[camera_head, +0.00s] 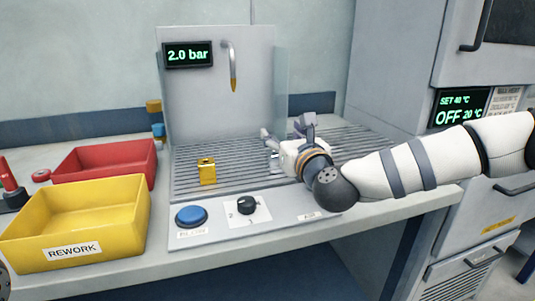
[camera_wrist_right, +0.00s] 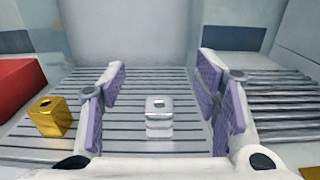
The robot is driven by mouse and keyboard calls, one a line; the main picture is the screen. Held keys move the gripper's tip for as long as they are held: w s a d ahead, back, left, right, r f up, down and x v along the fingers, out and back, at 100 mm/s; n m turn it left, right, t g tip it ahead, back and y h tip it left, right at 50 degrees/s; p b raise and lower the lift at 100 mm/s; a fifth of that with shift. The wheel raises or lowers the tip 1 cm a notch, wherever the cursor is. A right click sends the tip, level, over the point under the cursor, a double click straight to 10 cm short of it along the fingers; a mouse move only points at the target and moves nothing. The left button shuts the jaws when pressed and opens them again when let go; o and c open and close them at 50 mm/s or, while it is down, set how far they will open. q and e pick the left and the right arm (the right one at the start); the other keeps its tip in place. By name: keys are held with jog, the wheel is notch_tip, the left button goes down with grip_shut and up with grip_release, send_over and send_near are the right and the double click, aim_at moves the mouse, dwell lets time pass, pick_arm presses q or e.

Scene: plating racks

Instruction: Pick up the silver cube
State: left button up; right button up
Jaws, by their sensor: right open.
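The silver cube (camera_wrist_right: 158,112) sits on the slatted metal rack in the right wrist view, a small shiny block with a hole in its top. My right gripper (camera_wrist_right: 163,88) is open, with one purple-padded finger on each side of the cube and gaps between. The cube lies low between the fingers; I see no contact. In the head view my right gripper (camera_head: 287,138) is over the right part of the rack, and its hand and fingers hide most or all of the cube. My left gripper is not in view.
A gold cube (camera_head: 207,171) stands on the rack (camera_head: 234,180) to the left. A yellow REWORK bin (camera_head: 118,234) and a red bin (camera_head: 150,163) stand further left. A clear side panel (camera_head: 281,88) rises behind the gripper. A blue button (camera_head: 191,215) and black knob (camera_head: 246,204) are in front.

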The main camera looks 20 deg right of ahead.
aim_at(274, 152)
jog(key=f, duration=0.2)
jog(key=s+f, duration=0.1)
jog(key=f, duration=0.4)
jog(key=shift+s+f+b, duration=0.15)
jog(key=shift+b, duration=0.15)
jog(key=w, duration=0.7)
jog(key=shift+w+a+f+b, duration=0.15)
jog(key=shift+w+f+b, duration=0.1)
jog(key=shift+b, duration=0.15)
jog(key=shift+w+r, duration=0.15)
jog(key=shift+r, duration=0.05)
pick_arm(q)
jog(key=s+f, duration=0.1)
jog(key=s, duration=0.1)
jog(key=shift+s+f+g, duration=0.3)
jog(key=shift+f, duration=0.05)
pick_arm(e)
jog(key=shift+r, duration=0.1)
grip_shut()
